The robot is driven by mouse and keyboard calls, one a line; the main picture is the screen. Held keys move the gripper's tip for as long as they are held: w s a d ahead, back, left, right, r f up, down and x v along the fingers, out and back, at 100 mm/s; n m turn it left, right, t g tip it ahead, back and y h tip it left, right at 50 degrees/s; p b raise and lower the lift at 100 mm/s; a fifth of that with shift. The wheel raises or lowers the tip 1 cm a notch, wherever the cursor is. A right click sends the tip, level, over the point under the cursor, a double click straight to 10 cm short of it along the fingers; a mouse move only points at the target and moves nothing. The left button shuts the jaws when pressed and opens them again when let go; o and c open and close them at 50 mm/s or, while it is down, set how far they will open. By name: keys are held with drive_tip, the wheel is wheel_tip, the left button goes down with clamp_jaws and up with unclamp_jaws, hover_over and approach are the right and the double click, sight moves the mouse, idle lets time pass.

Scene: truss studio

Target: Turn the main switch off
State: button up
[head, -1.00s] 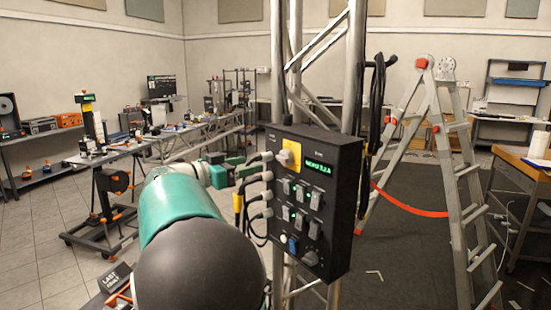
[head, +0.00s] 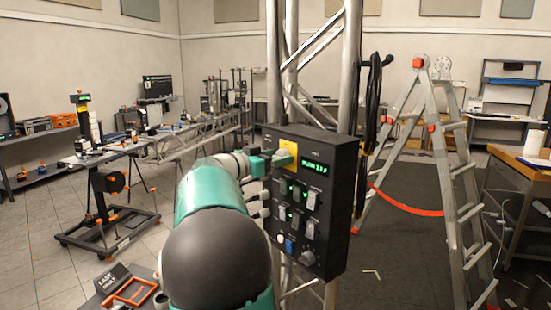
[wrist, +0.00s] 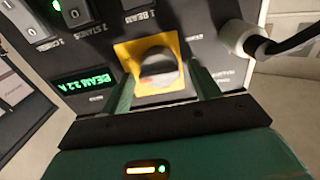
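The main switch is a grey rotary knob (wrist: 157,68) on a yellow plate (wrist: 178,82), which also shows in the head view (head: 289,146). It sits in the top left part of a black power box (head: 331,205). A green-lit display (head: 314,167) is beside it. My gripper (wrist: 163,88) has its two green fingers apart, one on each side of the knob, with gaps visible between fingers and knob.
Several rocker switches (head: 296,205) are below the main switch. Plugged cables (head: 256,200) stick out of the box's left side. A metal truss (head: 352,70) carries the box. A ladder (head: 460,190) stands at right, workbenches (head: 105,150) at left.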

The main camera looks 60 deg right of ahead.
drive_tip(key=c, duration=0.8)
drive_tip(key=shift+c, duration=0.2)
drive_tip(key=shift+n, duration=0.5)
drive_tip(key=n, duration=0.3)
drive_tip(key=shift+w+n, duration=0.2)
drive_tip(key=shift+n, duration=0.2)
drive_tip(key=n, duration=0.4)
drive_tip(key=shift+f+n, duration=0.1)
drive_tip(key=shift+n, duration=0.2)
drive_tip(key=n, duration=0.8)
drive_tip(key=shift+f, duration=0.2)
drive_tip(key=shift+n, duration=0.4)
